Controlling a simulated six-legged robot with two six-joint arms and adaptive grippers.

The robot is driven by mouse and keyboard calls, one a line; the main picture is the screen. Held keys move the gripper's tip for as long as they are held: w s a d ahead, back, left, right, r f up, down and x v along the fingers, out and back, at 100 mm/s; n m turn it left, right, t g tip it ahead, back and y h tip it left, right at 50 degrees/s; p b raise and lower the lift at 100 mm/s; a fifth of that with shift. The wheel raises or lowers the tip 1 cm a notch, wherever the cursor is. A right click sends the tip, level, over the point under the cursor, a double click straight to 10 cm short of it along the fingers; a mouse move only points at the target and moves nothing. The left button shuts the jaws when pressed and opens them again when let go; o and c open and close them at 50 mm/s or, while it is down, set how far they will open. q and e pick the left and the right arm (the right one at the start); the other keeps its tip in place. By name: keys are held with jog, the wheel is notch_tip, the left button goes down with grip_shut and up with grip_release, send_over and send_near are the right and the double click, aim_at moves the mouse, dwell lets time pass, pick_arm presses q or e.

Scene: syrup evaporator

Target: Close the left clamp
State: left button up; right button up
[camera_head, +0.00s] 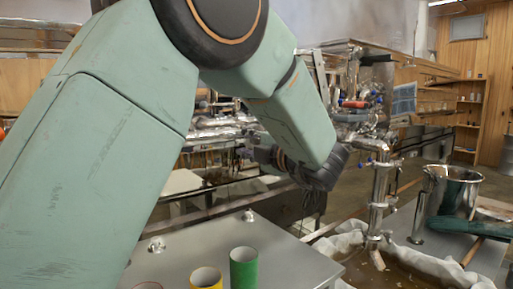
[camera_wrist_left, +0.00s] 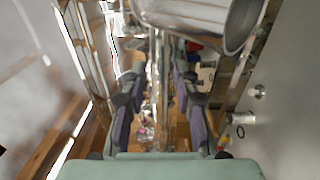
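My left arm fills the left and middle of the head view. Its dark gripper (camera_head: 290,170) is in front of the evaporator's pipework, left of a vertical steel pipe (camera_head: 379,190) with clamp-like collars. In the left wrist view the two purple-grey fingers of this gripper (camera_wrist_left: 160,100) stand wide apart with nothing held between them. A thin steel pipe (camera_wrist_left: 156,50) runs behind the gap between them. I cannot single out the left clamp; it may be hidden by my arm or too small to tell. My right gripper does not show.
Red, yellow and green cups (camera_head: 244,268) stand at the front of a grey metal table (camera_head: 270,245). A steel pot (camera_head: 456,192) stands at the right. Pale cloth (camera_head: 347,243) edges a brown basin below the pipe. A large metal cylinder (camera_wrist_left: 190,14) crosses the top of the left wrist view.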

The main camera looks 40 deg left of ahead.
pick_arm(q)
jog(key=v, duration=0.4)
jog(key=shift+s+d+f, duration=0.1)
jog(key=shift+s+d, duration=0.05)
jog(key=shift+d, duration=0.15)
jog(key=shift+f, duration=0.1)
dwell(0.4)
